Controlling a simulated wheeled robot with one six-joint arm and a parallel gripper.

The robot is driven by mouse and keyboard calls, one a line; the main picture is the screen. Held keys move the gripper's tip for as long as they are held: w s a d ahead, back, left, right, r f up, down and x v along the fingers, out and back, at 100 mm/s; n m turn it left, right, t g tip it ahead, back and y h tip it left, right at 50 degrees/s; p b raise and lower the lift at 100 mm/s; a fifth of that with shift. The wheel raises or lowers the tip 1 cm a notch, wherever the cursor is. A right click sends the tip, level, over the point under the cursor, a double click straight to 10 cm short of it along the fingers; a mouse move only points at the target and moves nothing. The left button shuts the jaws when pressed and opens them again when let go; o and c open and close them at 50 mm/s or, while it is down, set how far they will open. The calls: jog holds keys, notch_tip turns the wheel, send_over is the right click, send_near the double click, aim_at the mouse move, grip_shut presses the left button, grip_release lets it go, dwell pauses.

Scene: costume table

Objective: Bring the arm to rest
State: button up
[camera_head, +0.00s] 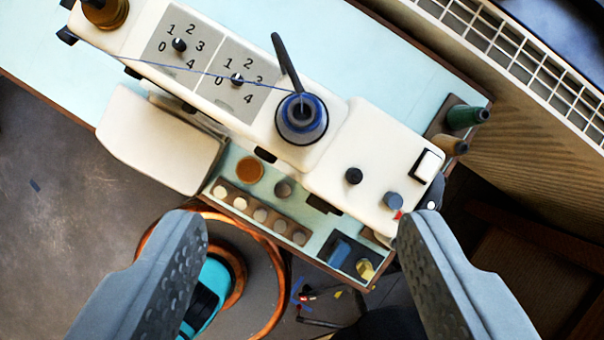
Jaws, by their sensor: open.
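My gripper (298,232) is open, its two grey fingers spread wide at the lower left and lower right of the picture. Nothing is between the fingers that I can see it touching. Beyond them, seen from above, is a white sewing machine (340,160) with two numbered dials and a blue thread spool (302,118) on top. The machine stands on a light blue table (400,55). The distance from the fingertips to the table is hard to tell.
A tray of pale bobbins (260,215) lies near the table's front edge. Green and tan spools (466,117) stand on a rack at the right. A copper-coloured ring (277,290) and a teal object (210,295) are below the edge. Bare floor (60,200) shows at the left.

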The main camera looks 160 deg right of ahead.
jog(key=s+a+f+m+t, duration=0.1)
jog(key=s+a+f+t, duration=0.5)
jog(key=s+a, duration=0.3)
jog(key=s+a+f+m+t+h, duration=0.1)
jog(key=s+a+f+m+t, duration=0.1)
jog(key=s+a+f+t, duration=0.4)
jog(key=s+a+t, duration=0.1)
jog(key=s+a, duration=0.2)
jog(key=a, duration=0.1)
jog(key=shift+s+f, duration=0.15)
jog(key=shift+s, duration=0.25)
jog(key=shift+a, duration=0.1)
